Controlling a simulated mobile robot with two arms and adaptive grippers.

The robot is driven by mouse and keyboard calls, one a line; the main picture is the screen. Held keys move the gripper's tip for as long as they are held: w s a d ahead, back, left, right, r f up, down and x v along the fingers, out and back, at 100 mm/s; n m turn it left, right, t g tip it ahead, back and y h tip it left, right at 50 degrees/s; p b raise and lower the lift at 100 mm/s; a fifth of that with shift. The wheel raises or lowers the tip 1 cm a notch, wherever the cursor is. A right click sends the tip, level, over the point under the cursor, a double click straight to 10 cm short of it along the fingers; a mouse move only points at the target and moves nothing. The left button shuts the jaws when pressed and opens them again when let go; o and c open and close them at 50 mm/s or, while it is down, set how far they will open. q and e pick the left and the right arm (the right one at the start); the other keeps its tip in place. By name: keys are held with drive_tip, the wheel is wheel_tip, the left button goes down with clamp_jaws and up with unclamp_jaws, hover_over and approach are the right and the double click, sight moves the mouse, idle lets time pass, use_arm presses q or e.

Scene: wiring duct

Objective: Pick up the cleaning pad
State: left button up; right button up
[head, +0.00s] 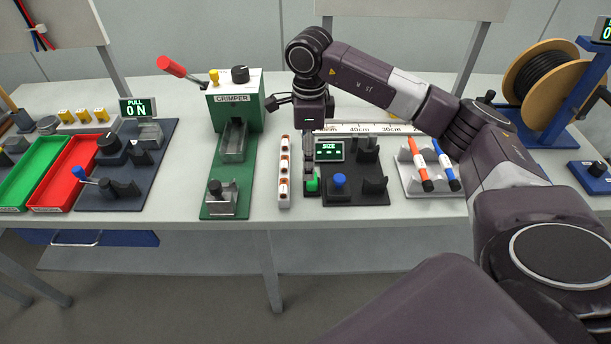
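My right gripper (309,170) reaches in from the right and points straight down, just right of a white strip with round holes. A small green piece (312,184) shows at its fingertips. I cannot tell whether this piece is the cleaning pad, or whether it is held or only lies behind the fingers. The fingers are seen edge-on, so their opening is hidden. No other thing is clearly a cleaning pad. My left gripper is not in view.
The white holed strip (284,185) stands close left of the gripper. The green crimper (232,150) is farther left. A dark fixture with a blue knob (339,181) and a SIZE display (329,150) is close right, then a white pen holder (409,172). The table's front edge is near.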

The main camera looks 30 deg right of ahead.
sight(312, 183)
drive_tip(key=shift+s+d+f, duration=0.1)
drive_tip(key=shift+d+f, duration=0.1)
drive_tip(key=shift+d, duration=0.05)
drive_tip(key=shift+s+f+p, duration=0.2)
drive_tip(key=shift+f+p, duration=0.1)
drive_tip(key=shift+f, duration=0.35)
drive_tip(key=shift+s+f+p, duration=0.15)
drive_tip(key=shift+f+p, duration=0.15)
drive_tip(key=shift+f, duration=0.3)
wheel_tip(312, 183, down, 4)
drive_tip(key=shift+s+d+r+p, duration=0.1)
drive_tip(key=shift+s+r+p, duration=0.1)
drive_tip(key=shift+p, duration=0.55)
drive_tip(key=shift+f, duration=0.35)
drive_tip(key=shift+w+f, duration=0.1)
drive_tip(key=shift+f, duration=0.05)
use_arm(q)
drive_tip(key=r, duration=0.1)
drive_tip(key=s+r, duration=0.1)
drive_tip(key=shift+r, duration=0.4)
use_arm(e)
drive_tip(key=c, duration=1.2)
drive_tip(key=shift+o, duration=0.2)
